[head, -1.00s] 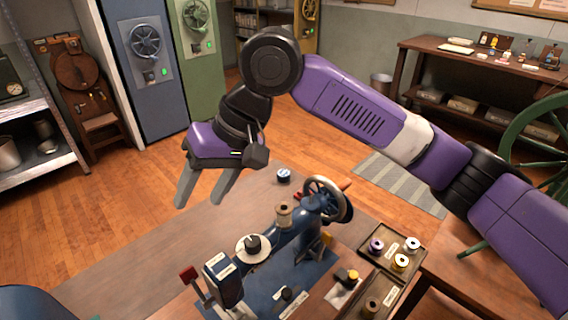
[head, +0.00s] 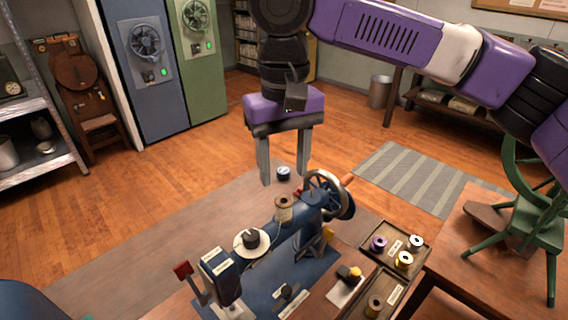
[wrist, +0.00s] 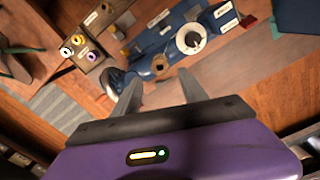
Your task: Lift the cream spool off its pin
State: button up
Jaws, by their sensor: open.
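The cream spool (head: 284,209) stands upright on top of the blue sewing machine (head: 300,230), beside the handwheel. Its pin is mostly hidden by the spool. My gripper (head: 284,180) is open and empty, fingers pointing down, and appears just above the spool in the head view. In the wrist view the spool (wrist: 160,66) shows end-on, just beyond the gap between the fingertips (wrist: 161,80). The fingers look clear of the spool.
The metal handwheel (head: 327,194) stands close right of the spool. A white disc with a dark knob (head: 251,240) is to its left. A tray (head: 372,258) with several spools lies right.

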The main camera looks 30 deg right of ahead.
aim_at(284, 196)
notch_tip(284, 196, down, 4)
jog(key=b, duration=0.3)
jog(key=shift+r, duration=0.15)
jog(key=shift+f, duration=1.9)
jog(key=shift+r+p, duration=0.1)
jog(key=shift+p, duration=0.35)
jog(key=c, duration=0.8)
jog(key=shift+r+p, duration=3.3)
jog(key=shift+p, duration=0.5)
jog(key=shift+c, duration=0.2)
